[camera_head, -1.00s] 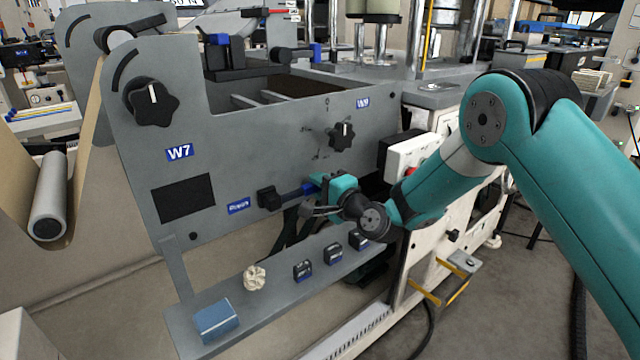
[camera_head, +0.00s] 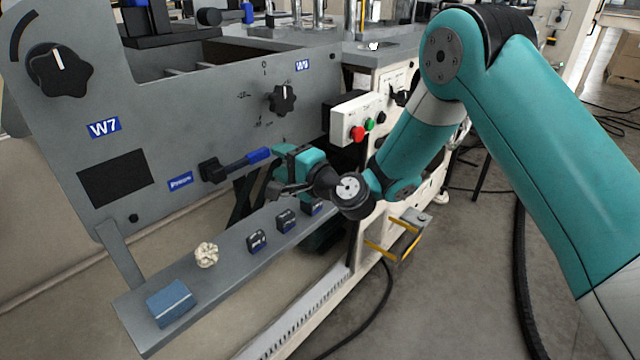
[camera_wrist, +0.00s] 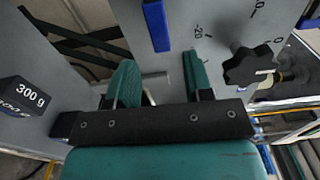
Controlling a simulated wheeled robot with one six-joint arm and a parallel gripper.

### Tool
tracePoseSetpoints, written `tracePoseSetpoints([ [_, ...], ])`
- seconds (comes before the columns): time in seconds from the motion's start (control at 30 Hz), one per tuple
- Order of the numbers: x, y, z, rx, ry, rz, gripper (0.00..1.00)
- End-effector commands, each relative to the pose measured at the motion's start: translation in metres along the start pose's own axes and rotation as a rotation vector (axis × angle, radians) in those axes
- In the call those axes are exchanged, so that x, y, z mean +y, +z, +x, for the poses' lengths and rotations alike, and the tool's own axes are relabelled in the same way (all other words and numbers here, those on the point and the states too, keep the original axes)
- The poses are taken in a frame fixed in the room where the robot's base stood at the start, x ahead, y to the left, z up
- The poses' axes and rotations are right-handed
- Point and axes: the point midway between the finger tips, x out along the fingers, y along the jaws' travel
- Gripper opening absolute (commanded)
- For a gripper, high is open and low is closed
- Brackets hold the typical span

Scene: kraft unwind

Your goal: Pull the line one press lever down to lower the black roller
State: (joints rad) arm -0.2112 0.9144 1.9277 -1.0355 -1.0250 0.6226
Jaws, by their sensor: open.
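The press lever is a black pivot block (camera_head: 212,170) with an arm ending in a blue handle (camera_head: 257,156), beside a blue label on the grey side plate. It points right and slightly up in the head view. In the wrist view the blue handle (camera_wrist: 157,25) lies ahead of the fingers, roughly in line with the gap between them. My gripper (camera_head: 283,168) is just right of the handle's end; it also shows in the wrist view (camera_wrist: 160,78), with its two teal fingers apart and nothing between them. I cannot make out the black roller.
A shelf (camera_head: 130,312) below holds a blue block (camera_head: 170,303), a pale crumpled piece (camera_head: 207,254) and dark weights, one marked 300 g (camera_wrist: 25,95). A black knob (camera_head: 283,98) is above the lever. A white button box (camera_head: 357,117) is to the right.

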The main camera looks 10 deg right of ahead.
Motion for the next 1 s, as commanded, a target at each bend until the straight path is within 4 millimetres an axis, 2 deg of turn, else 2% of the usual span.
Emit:
tracePoseSetpoints([
  [0.03,0.007,-0.002,-0.013,0.004,0.003,0.004,0.47],
  [0.37,0.008,-0.002,-0.092,0.007,0.000,0.005,0.47],
  [0.63,0.003,-0.002,-0.113,0.003,-0.002,0.000,0.47],
  [1.0,0.000,-0.001,-0.116,0.001,-0.001,0.000,0.47],
])
